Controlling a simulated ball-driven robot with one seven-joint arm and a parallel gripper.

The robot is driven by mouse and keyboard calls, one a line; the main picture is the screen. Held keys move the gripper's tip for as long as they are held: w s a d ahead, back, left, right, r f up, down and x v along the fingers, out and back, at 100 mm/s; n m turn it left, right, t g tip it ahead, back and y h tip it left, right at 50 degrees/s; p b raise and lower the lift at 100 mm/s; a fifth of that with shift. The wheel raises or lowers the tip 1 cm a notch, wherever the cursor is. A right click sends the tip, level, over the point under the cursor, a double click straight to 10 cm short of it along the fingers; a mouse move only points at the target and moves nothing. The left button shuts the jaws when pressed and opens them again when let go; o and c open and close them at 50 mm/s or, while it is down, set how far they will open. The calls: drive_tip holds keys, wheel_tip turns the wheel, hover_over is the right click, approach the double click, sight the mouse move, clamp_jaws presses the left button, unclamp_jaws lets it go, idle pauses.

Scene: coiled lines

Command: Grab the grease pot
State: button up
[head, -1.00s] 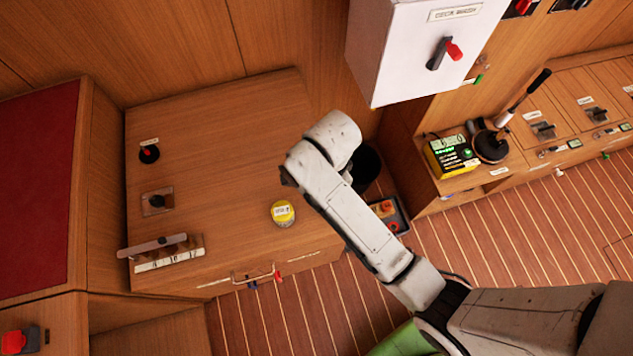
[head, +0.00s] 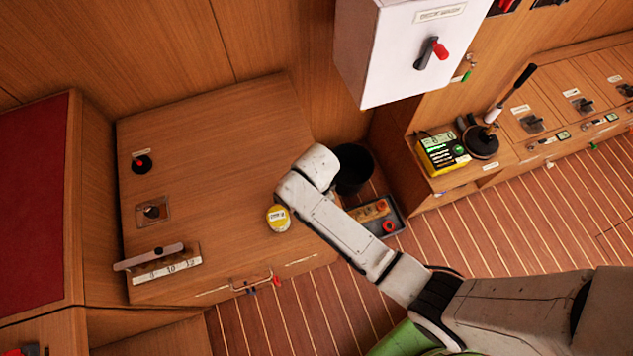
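The grease pot looks to be the small round yellow tin (head: 278,218) with a pale label on its lid. It stands upright on the wooden counter top (head: 230,150), near its front right edge. My arm reaches in from the lower right, and its end lies just right of the tin and above it in the picture. The fingers of my gripper are hidden behind the arm's last link. I cannot tell whether they touch the tin.
A white switch box (head: 400,55) hangs above. The counter's middle is clear.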

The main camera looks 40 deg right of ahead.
drive_tip(key=shift+f, duration=0.35)
drive_tip(key=c, duration=1.2)
